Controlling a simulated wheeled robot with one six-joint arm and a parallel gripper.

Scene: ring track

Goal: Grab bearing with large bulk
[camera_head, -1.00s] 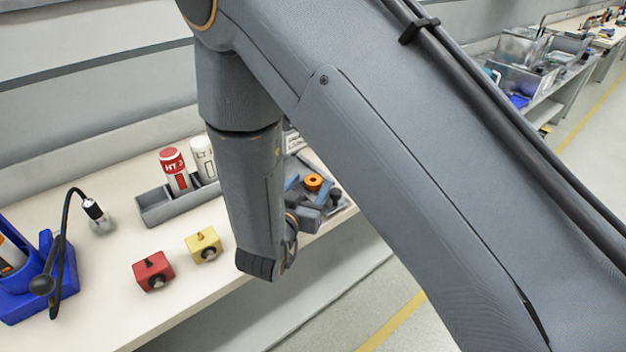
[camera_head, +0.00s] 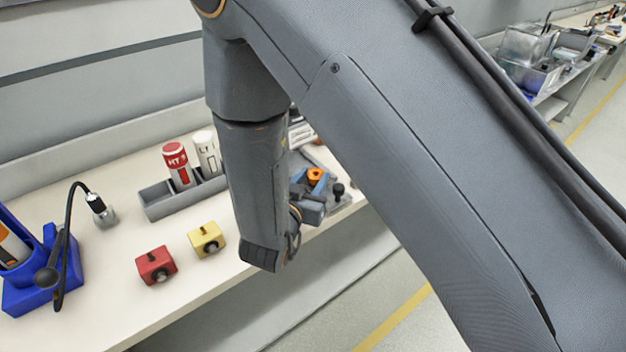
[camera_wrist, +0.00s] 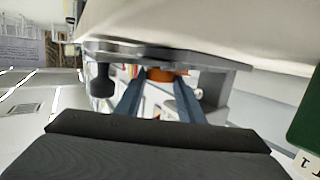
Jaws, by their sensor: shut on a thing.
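The orange ring-shaped bearing (camera_head: 315,174) is at the right end of the bench, by a grey tray. My gripper (camera_head: 316,184) has its blue-grey fingers on either side of it and is shut on it. In the wrist view, the orange bearing (camera_wrist: 166,75) shows between the two finger tips of my gripper (camera_wrist: 158,84); its lower part is hidden. A dark knob-shaped part (camera_head: 338,190) stands just right of the fingers, apart from them, and it also shows in the wrist view (camera_wrist: 102,82). My arm hides much of the tray.
A red block (camera_head: 156,265) and a yellow block (camera_head: 206,239) sit left of my gripper. A grey holder (camera_head: 160,207) with a red can (camera_head: 178,165) and a white can (camera_head: 206,153) stands behind. A blue stand (camera_head: 40,290) is far left. The bench front edge is close below.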

